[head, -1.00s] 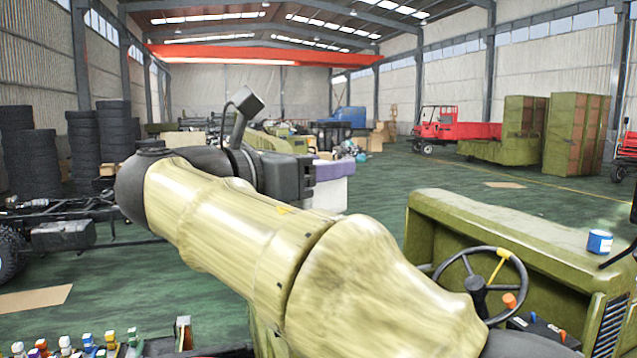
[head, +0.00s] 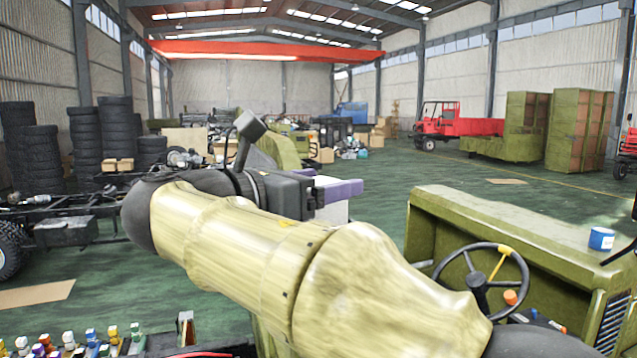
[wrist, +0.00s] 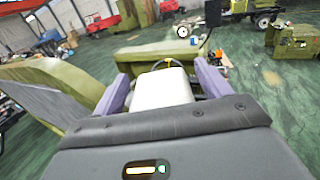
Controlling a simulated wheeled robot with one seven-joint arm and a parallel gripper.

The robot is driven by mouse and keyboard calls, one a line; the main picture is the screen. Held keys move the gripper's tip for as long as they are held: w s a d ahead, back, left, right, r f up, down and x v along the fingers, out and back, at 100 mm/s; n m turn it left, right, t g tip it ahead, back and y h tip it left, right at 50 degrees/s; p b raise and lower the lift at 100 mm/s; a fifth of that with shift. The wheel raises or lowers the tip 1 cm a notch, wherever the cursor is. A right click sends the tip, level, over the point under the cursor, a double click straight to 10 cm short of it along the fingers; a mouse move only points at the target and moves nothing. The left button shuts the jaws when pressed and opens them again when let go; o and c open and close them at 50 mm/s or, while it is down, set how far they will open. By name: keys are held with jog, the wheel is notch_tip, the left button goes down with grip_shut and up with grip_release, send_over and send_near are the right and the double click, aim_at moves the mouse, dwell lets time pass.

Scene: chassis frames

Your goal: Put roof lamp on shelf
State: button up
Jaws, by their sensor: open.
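My gripper (head: 338,188) is in the middle of the head view, its purple fingers pointing right. In the wrist view my gripper (wrist: 162,85) shows two purple fingers spread apart. A white boxy piece (wrist: 161,90) shows between them; it also shows just below the purple finger in the head view (head: 335,210). I cannot tell if it is the roof lamp, part of the gripper, or something behind, nor if the fingers touch it. I cannot pick out a roof lamp for sure. Tall green units with brown faces (head: 580,130) stand far right; I cannot tell if one is the shelf.
A green vehicle (head: 500,235) with a steering wheel (head: 480,272) stands at the right, a blue-and-white can (head: 601,239) on its hood. Tyre stacks (head: 118,130) and a bare chassis (head: 60,215) are at the left. Small coloured items (head: 85,340) lie front left. Green floor is open beyond.

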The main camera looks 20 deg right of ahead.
jog(key=shift+r, duration=0.1)
jog(key=b+v, duration=0.5)
jog(key=v, duration=0.7)
dwell(0.9)
